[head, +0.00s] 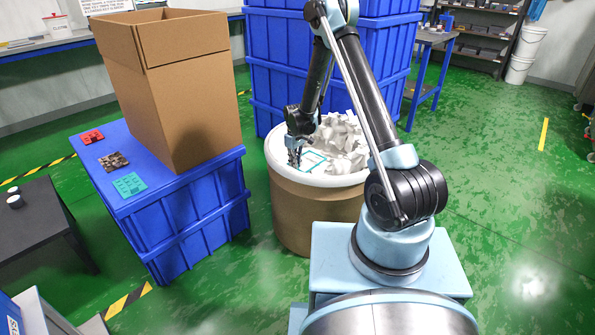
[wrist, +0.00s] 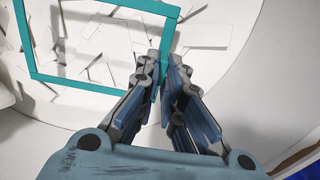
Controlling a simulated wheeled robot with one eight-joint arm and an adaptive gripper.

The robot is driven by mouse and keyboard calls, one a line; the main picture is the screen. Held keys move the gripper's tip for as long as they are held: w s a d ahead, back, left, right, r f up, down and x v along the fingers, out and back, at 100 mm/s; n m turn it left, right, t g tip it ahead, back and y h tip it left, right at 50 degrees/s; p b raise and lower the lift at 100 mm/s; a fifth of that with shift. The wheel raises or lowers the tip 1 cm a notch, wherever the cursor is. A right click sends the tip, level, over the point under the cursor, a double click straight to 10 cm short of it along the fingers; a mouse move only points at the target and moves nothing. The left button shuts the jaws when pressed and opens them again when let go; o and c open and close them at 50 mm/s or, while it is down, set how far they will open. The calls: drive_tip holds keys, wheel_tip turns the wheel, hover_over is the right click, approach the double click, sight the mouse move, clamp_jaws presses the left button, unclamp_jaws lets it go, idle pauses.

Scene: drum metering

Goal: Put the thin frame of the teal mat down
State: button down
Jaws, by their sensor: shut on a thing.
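My gripper (head: 294,160) is over the left part of the round drum (head: 310,212), pointing down. In the wrist view its fingers (wrist: 167,68) are shut on one side of a thin teal frame (wrist: 88,86). The frame is an open square outline and also shows in the head view (head: 316,154), inside the drum's white rim. White flat pieces show through and around it. I cannot tell whether the frame touches them. The teal mat (head: 130,184) lies on the near end of the blue crate's top (head: 152,203), left of the drum.
A tall open cardboard box (head: 185,100) stands on the same blue top. White pieces (head: 343,135) heap up in the drum's right part. Stacked blue crates (head: 275,70) stand behind.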

drive_tip(key=shift+f, duration=2.1)
drive_tip(key=c, duration=1.7)
unclamp_jaws()
